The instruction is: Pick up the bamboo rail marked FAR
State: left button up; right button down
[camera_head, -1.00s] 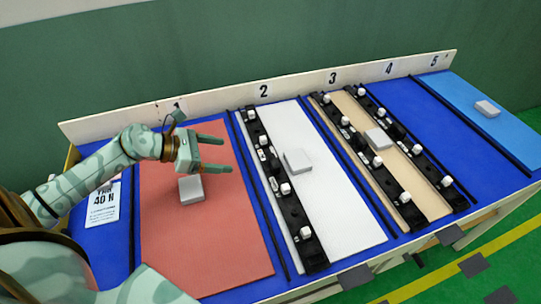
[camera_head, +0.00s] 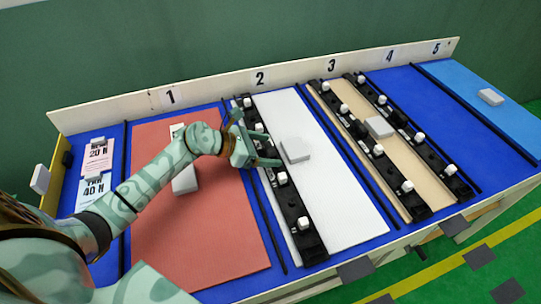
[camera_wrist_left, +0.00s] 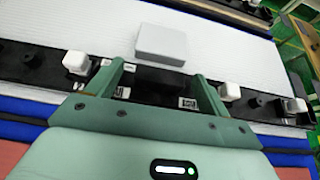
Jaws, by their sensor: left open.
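The tan, bamboo-like panel (camera_head: 388,146) in bay 3 carries two black rails with white knobs, a left one (camera_head: 367,142) and a right one (camera_head: 420,139). Their markings are too small to read, so I cannot tell which says FAR. Another black rail (camera_head: 291,212) lies along the left edge of the white panel (camera_head: 345,190) in bay 2. My left gripper (camera_head: 258,140) is open and empty at this bay 2 rail. In the left wrist view its fingers (camera_wrist_left: 160,74) stand apart over the rail's middle (camera_wrist_left: 155,84). My right gripper is out of view.
Grey blocks lie on the red panel (camera_head: 215,230), white panel, tan panel and blue panel (camera_head: 465,85). A cream back board (camera_head: 215,87) numbered 1 to 5 runs behind. Two paper labels reading 20 N (camera_head: 98,157) and 40 N (camera_head: 92,195) lie at the left.

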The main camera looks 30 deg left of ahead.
pick_arm(q)
jog(key=shift+c, duration=0.3)
jog(key=c, duration=1)
jog(key=shift+r, duration=0.1)
jog(key=shift+c, duration=1)
jog(key=shift+r, duration=0.1)
